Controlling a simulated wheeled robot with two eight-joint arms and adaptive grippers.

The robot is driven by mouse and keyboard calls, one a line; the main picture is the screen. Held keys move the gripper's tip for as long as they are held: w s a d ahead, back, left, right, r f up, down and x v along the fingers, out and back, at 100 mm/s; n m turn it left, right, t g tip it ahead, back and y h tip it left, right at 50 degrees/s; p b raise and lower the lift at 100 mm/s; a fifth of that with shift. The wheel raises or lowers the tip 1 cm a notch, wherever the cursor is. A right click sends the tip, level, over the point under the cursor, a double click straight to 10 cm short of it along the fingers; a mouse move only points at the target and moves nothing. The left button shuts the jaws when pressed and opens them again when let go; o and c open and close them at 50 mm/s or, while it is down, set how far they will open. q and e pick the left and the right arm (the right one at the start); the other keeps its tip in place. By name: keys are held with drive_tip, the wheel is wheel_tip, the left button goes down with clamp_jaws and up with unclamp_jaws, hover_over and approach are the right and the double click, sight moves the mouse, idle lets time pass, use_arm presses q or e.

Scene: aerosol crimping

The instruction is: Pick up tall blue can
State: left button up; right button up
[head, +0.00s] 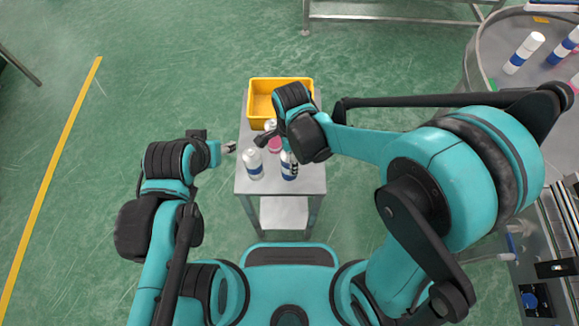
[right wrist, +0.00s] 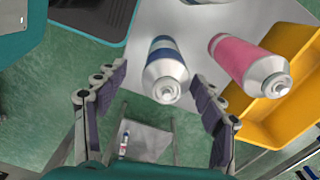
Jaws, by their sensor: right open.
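The tall blue can (head: 289,165), white with a blue band, stands near the front right of the small table. In the right wrist view the blue-banded can (right wrist: 166,72) with a pale domed top shows between the two fingers. My right gripper (right wrist: 160,78) is open, with one finger on each side of this can; I cannot tell whether either finger touches it. In the head view its wrist hides part of the jaws. My left gripper (head: 215,143) is at the table's left edge, away from the tall can; its jaw opening is unclear.
A pink can (head: 274,146) stands close behind, also in the right wrist view (right wrist: 245,62). A blue-white can (head: 253,163) stands to the left. A yellow bin (head: 252,100) occupies the table's back. The table's front strip (head: 270,187) is clear.

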drive_tip(key=f, duration=0.1)
drive_tip(key=f+b, duration=0.1)
drive_tip(key=f, duration=0.1)
drive_tip(key=f+b, duration=0.1)
drive_tip(key=f, duration=0.1)
drive_tip(key=shift+w+f, duration=0.1)
drive_tip(key=shift+w, duration=0.2)
drive_tip(key=c, duration=1.3)
drive_tip(key=shift+o, duration=0.2)
drive_tip(key=shift+r, duration=0.2)
